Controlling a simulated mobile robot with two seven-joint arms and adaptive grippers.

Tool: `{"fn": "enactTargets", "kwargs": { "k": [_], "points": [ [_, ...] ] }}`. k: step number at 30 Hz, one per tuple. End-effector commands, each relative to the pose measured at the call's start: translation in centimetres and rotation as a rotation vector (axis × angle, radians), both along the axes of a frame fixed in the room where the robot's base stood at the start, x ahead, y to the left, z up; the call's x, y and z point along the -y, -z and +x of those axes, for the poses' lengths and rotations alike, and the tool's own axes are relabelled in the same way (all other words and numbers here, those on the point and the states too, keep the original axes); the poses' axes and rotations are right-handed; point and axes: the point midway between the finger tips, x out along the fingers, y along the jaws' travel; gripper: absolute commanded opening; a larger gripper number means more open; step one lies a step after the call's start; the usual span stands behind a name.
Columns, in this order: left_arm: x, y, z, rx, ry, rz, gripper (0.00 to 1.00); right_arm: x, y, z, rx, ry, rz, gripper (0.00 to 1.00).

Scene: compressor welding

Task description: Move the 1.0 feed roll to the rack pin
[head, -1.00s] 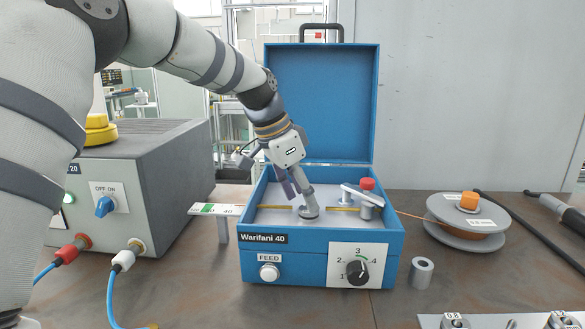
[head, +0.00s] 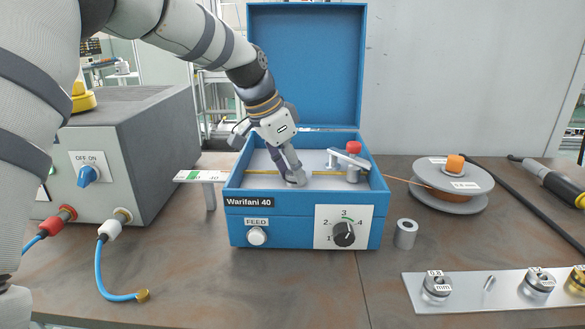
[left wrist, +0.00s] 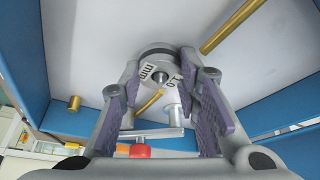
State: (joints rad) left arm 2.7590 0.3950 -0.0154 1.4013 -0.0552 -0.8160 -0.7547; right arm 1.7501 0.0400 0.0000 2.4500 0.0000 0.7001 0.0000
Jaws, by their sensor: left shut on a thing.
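The feed roll (left wrist: 158,68) is a grey disc with a white label reading "mm"; its number is only partly legible. It sits inside the open blue wire feeder (head: 276,225) marked Warifani 40. My left gripper (head: 292,178) reaches down into the feeder and is shut on the roll, with purple-padded fingers on both sides of it in the left wrist view. In the head view the fingers mostly hide the roll. The rack (head: 455,300) is a metal plate at the lower right. A bare pin (head: 489,284) stands between a 0.8 mm roll (head: 437,286) and another roll (head: 538,282). My right gripper is not in view.
A lever with a red knob (head: 354,148) stands right of the gripper inside the feeder. The raised lid (head: 306,65) is behind. A grey cylinder (head: 405,234) and a wire spool (head: 452,185) stand to the right. The front middle of the table is clear.

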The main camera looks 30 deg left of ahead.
Motion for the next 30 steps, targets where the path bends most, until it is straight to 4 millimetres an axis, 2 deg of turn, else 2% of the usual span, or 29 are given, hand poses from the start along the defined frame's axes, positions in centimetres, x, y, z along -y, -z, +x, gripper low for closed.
{"fn": "enactTargets", "kwargs": {
  "k": [1, 3, 5, 21, 30],
  "points": [
    [0.0, 0.0, 0.0, 0.000, 0.000, 0.000, 0.28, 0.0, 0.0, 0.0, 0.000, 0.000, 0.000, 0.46],
    [0.0, 0.0, 0.0, 0.000, 0.000, 0.000, 0.12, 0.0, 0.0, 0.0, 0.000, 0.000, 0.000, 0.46],
    [0.0, 0.0, 0.0, 0.000, 0.000, 0.000, 0.00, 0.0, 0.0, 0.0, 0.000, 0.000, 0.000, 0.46],
    [0.0, -1.0, 0.0, 0.002, 0.000, 0.000, 0.00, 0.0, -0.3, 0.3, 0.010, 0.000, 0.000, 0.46],
    [0.0, -4.2, 0.0, 0.007, 0.000, 0.000, 0.00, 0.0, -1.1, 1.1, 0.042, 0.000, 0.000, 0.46]
  ]
}}
